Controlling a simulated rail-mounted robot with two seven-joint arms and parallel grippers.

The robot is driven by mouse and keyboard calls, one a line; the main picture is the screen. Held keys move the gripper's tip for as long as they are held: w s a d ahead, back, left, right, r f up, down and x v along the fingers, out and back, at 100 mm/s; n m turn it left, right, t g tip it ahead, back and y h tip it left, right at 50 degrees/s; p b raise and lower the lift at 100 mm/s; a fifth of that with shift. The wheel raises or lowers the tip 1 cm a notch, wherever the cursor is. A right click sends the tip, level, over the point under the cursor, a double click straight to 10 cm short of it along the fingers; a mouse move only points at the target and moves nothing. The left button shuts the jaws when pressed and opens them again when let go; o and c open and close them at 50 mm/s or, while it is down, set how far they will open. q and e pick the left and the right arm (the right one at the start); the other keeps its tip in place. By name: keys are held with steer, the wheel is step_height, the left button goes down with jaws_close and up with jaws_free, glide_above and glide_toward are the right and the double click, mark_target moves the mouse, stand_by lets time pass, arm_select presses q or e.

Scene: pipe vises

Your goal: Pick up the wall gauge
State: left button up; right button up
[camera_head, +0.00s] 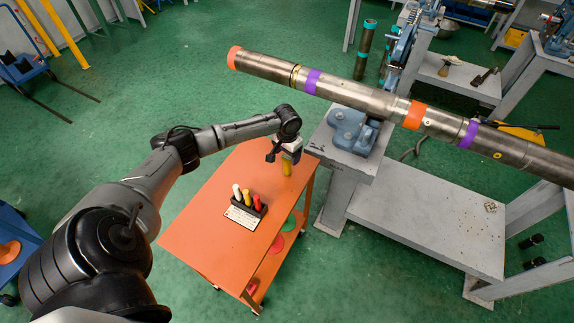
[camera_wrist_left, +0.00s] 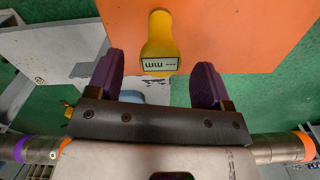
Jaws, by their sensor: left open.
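The wall gauge (camera_head: 287,166) is a yellow handheld piece near the far right corner of the orange table. In the left wrist view the gauge (camera_wrist_left: 159,42) shows a rounded yellow body and a white display reading "mm". My left gripper (camera_head: 284,153) is at the gauge, with its arm reaching in from the left. In the left wrist view my left gripper (camera_wrist_left: 157,75) is open, and the gauge lies in line with the gap between the two purple fingers. My right gripper is not in view.
The orange table (camera_head: 205,220) also bears a black holder (camera_head: 247,208) with white, yellow and red markers. A long banded pipe (camera_head: 350,95) lies across a blue vise (camera_head: 355,130) on a grey bench (camera_head: 425,225), right of the table.

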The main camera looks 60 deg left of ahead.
mark_target(287, 157)
arm_select(q)
step_height(287, 157, down, 4)
steer(key=shift+f+b, duration=0.2)
steer(key=shift+b, duration=0.15)
steer(key=shift+c, duration=0.2)
steer(key=shift+r, duration=0.1)
steer(key=c, duration=1)
